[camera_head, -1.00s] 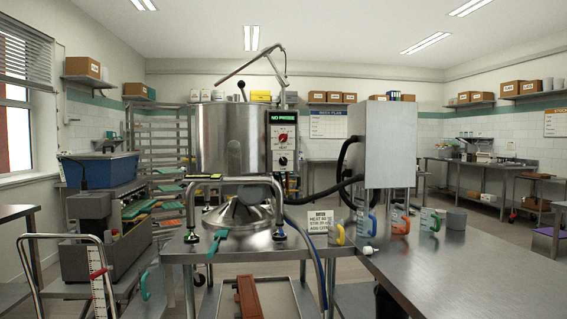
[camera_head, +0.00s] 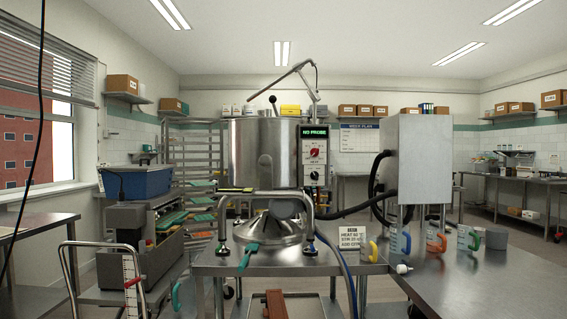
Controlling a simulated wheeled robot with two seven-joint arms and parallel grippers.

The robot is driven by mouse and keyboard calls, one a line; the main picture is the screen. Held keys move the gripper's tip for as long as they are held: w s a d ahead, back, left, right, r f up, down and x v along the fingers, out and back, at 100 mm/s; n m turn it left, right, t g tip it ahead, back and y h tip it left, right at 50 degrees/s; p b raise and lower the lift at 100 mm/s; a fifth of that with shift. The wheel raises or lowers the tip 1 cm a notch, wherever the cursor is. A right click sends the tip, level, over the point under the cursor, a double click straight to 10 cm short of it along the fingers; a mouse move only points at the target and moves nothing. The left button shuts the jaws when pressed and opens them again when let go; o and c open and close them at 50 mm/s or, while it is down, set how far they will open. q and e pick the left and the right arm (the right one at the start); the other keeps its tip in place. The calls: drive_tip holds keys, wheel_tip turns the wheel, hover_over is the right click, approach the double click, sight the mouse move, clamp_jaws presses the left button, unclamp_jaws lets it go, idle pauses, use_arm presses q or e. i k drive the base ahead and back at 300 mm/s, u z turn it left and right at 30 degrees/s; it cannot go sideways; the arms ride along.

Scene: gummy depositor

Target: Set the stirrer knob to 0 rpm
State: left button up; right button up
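The steel kettle (camera_head: 250,150) stands in the middle of the head view. Its control panel (camera_head: 323,145) is on the kettle's right side, with a green lit display (camera_head: 314,132) reading "NO PROBE". Below the display is a red knob (camera_head: 314,153), and below that a dark round knob (camera_head: 314,175). The knob labels and pointer settings are too small to read, so I cannot tell which is the stirrer knob or where it is set. Neither of my grippers is in view.
A steel table (camera_head: 450,275) reaches to the front right, with several coloured-handled jugs (camera_head: 435,240) and a small sign (camera_head: 351,238). A grey box (camera_head: 424,160) stands right of the panel. A machine with a blue bin (camera_head: 137,181) stands at the left.

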sight(314, 175)
drive_tip(key=u, duration=0.55)
drive_tip(key=i, duration=2.6)
drive_tip(key=z, duration=0.1)
